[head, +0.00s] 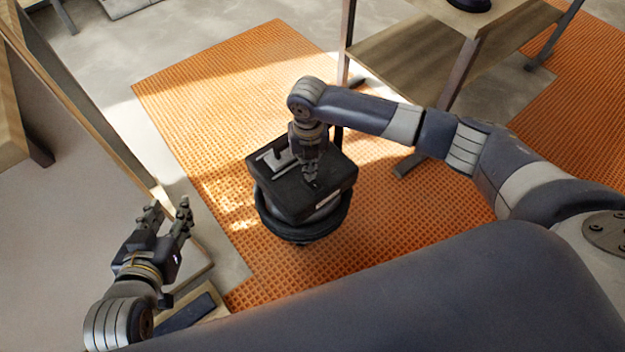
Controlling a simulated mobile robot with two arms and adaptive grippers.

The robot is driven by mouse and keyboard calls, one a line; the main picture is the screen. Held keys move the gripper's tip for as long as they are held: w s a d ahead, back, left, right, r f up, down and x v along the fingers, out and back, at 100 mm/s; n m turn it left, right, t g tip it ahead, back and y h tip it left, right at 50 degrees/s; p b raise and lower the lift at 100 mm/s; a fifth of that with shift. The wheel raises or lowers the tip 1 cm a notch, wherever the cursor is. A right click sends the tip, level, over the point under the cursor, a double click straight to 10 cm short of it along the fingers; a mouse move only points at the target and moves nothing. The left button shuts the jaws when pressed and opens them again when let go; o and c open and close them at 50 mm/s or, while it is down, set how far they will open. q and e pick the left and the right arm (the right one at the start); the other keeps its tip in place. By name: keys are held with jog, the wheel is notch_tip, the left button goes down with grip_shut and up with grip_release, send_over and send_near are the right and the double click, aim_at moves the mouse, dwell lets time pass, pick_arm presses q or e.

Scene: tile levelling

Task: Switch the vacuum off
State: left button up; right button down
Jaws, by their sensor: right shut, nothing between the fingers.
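The vacuum (334,176) is a dark, round-based unit with a boxy black top, standing on the orange mat in the middle of the head view. A pale bracket-like part (270,159) shows on its top. My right gripper (311,182) points straight down with shut, empty fingers at the top of the vacuum. Its tips are at or just above the surface; I cannot tell if they touch. The switch is not clearly visible and may be hidden by the fingers. My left gripper (168,212) is open and empty at the lower left, well away from the vacuum.
The orange waffle-textured mat (215,110) covers the floor around the vacuum. A wooden table (495,22) with a lower shelf stands behind on the right. Wooden furniture (75,110) runs along the left. Bare grey floor lies between it and the mat.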

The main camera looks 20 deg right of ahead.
jog(key=shift+r+p, duration=0.75)
jog(key=shift+p, duration=0.1)
jog(key=shift+r+p, duration=0.4)
pick_arm(q)
jog(key=s+a+f+g+y, duration=0.1)
jog(key=s+a+f+g, duration=0.1)
jog(key=s, duration=0.5)
jog(key=s+a+f+g+y, duration=0.1)
jog(key=s+a+f+g, duration=0.1)
jog(key=s+f+g, duration=0.3)
jog(key=shift+s+a+f+g+p, duration=0.25)
jog(key=shift+s+a+g+p, duration=0.35)
jog(key=shift+s, duration=0.5)
pick_arm(e)
jog(key=shift+r, duration=0.4)
pick_arm(q)
jog(key=shift+d, duration=0.2)
